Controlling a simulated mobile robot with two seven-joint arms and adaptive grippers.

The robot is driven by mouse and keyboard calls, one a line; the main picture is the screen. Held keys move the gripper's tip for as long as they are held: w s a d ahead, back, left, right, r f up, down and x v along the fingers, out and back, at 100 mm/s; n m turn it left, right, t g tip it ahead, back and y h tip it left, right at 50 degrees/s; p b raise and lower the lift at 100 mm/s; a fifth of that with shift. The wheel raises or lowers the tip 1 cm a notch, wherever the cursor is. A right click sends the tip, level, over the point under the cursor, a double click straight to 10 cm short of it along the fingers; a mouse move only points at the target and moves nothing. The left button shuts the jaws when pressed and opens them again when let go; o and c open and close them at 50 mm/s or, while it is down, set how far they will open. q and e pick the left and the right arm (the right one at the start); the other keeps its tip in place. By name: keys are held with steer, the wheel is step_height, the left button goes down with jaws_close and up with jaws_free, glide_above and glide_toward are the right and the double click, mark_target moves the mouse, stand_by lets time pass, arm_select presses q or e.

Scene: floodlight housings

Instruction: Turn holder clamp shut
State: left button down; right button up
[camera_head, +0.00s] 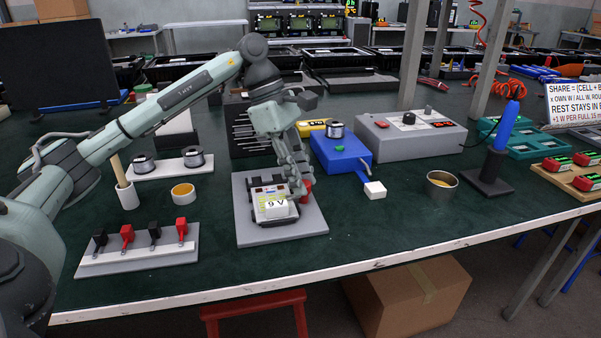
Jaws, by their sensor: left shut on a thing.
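The holder (256,212) is a dark frame on a grey base plate (308,229) in the middle of the table. A pale block marked 9 V (272,207) sits in it. A red part (307,186), which looks like the clamp's handle, shows at the holder's right side. My left gripper (298,190) reaches down from above at that side, shut on this red part. Its fingers hide much of the part, and I cannot tell the clamp's exact angle. My right gripper is not in view.
A board with black and red clips (140,256) lies at front left. A blue box (340,153), a white block (375,190) and a grey control box (412,136) stand to the right. A cup (441,185) and a blue-handled tool (507,126) are farther right. Green table is bare in front.

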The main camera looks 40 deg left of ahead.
arm_select(q)
steer(key=shift+w+r+m, duration=0.1)
steer(key=shift+m, duration=0.6)
steer(key=c, duration=1.3)
jaws_free()
steer(key=v, duration=1.2)
steer(key=shift+w, duration=0.2)
steer(key=shift+d, duration=0.1)
